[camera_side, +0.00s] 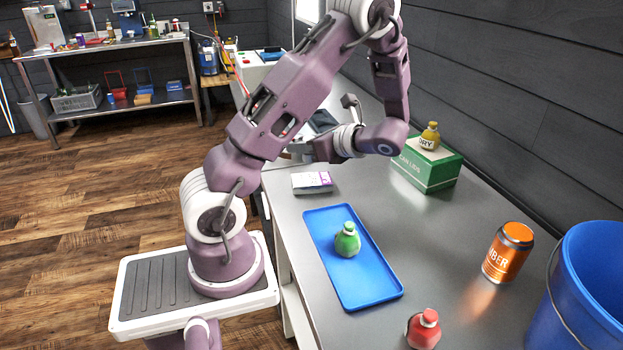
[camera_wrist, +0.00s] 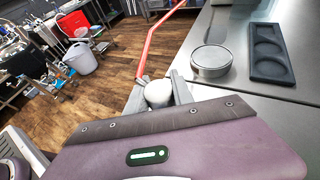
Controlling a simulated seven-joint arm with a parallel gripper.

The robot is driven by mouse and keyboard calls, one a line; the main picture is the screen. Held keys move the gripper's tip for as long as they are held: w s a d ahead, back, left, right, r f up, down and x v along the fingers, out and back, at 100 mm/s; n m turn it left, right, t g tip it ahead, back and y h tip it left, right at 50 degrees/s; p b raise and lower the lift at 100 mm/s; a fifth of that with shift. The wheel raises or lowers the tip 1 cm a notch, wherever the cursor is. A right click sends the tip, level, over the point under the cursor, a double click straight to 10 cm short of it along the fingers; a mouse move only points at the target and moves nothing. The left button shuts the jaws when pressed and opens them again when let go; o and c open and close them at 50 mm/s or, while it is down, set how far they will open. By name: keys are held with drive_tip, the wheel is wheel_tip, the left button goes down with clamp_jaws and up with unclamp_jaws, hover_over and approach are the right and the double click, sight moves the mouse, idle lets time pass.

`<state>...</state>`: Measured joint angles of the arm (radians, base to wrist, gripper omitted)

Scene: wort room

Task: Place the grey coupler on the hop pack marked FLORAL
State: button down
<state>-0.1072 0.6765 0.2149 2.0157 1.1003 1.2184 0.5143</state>
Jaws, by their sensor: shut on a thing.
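In the wrist view, my gripper (camera_wrist: 160,92) is shut on a pale grey rounded piece, which looks like the grey coupler (camera_wrist: 158,95). Its lower part is hidden by the gripper body. In the side view my gripper (camera_side: 298,149) is over the far left part of the bench, pointing left, and what it holds cannot be made out. A small white pack with a purple label (camera_side: 312,186) lies flat on the bench just below and in front of the gripper. It may be a hop pack, but I cannot read its marking.
A blue tray (camera_side: 318,221) holds a green bottle (camera_side: 347,241). A red bottle (camera_side: 423,330), an orange can (camera_side: 508,252), a blue bucket (camera_side: 585,290) and a green box (camera_side: 432,172) with a yellow bottle (camera_side: 430,136) stand rightward. The wrist view shows a round tin (camera_wrist: 211,62) beside a dark recessed tray (camera_wrist: 254,70).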

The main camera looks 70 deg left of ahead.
sight(309, 181)
drive_tip(key=shift+m+t+y, duration=0.3)
drive_tip(key=shift+m+t, duration=0.5)
drive_tip(key=shift+t, duration=0.1)
drive_tip(key=f, duration=0.3)
drive_tip(key=w+a+f, duration=0.1)
drive_tip(key=f, duration=0.1)
drive_tip(key=w+f, duration=0.1)
drive_tip(key=f, duration=0.2)
drive_tip(key=shift+a+f, duration=0.3)
drive_tip(key=shift+a, duration=0.1)
drive_tip(key=c, duration=1.1)
unclamp_jaws()
drive_tip(key=shift+w, duration=0.1)
